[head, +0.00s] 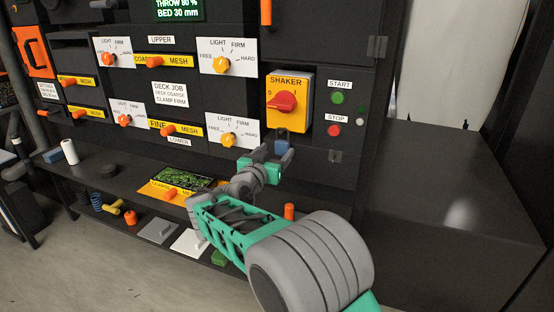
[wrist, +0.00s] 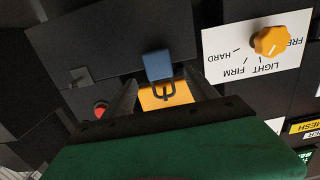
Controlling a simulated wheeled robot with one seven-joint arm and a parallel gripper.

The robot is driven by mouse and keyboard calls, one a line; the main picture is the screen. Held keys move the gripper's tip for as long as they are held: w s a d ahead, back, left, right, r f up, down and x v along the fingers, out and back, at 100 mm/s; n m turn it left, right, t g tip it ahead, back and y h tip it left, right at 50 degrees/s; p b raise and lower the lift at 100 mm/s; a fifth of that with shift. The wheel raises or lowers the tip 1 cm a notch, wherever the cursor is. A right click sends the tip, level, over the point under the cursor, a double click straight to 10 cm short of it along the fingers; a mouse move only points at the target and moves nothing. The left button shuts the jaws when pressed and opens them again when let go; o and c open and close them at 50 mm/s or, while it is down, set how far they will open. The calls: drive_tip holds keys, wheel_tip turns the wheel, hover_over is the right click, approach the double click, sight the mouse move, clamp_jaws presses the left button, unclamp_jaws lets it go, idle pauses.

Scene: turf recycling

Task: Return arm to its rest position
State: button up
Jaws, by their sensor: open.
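My arm reaches from the lower right of the head view toward the dark machine panel. My gripper (head: 275,156) is open at the panel, just below the yellow SHAKER plate (head: 299,92). A blue padlock-like piece (head: 282,139) with a dark shackle hangs below this plate. In the wrist view, which looks upside down, the blue piece (wrist: 158,66) shows ahead, between the spread fingers of my gripper (wrist: 162,86). I see gaps beside it, but its depth from the fingers is hard to tell. The red shaker switch (head: 282,101) is above.
White dial plates with orange knobs (head: 228,140) are left of my gripper. Green START (head: 338,98) and red STOP (head: 334,130) buttons are to its right. A shelf (head: 110,180) with small parts runs below, and a dark cabinet (head: 450,190) stands at right.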

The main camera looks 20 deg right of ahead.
drive_tip(key=s+a+f+n+g+y+p, duration=0.1)
drive_tip(key=s+a+n+g+y+p, duration=0.2)
drive_tip(key=s, duration=0.7)
drive_tip(key=s+a+f+n+g+y+p, duration=0.1)
drive_tip(key=s+a+n+g+y+p, duration=0.2)
drive_tip(key=s, duration=0.7)
drive_tip(key=s+a+f+n+g+y+p, duration=0.1)
drive_tip(key=s+a+n+g+y+p, duration=0.2)
drive_tip(key=s+a+y+p, duration=0.3)
drive_tip(key=s+a+p, duration=0.1)
drive_tip(key=s+a, duration=0.1)
drive_tip(key=s, duration=0.3)
drive_tip(key=shift+c, duration=0.5)
idle(1.3)
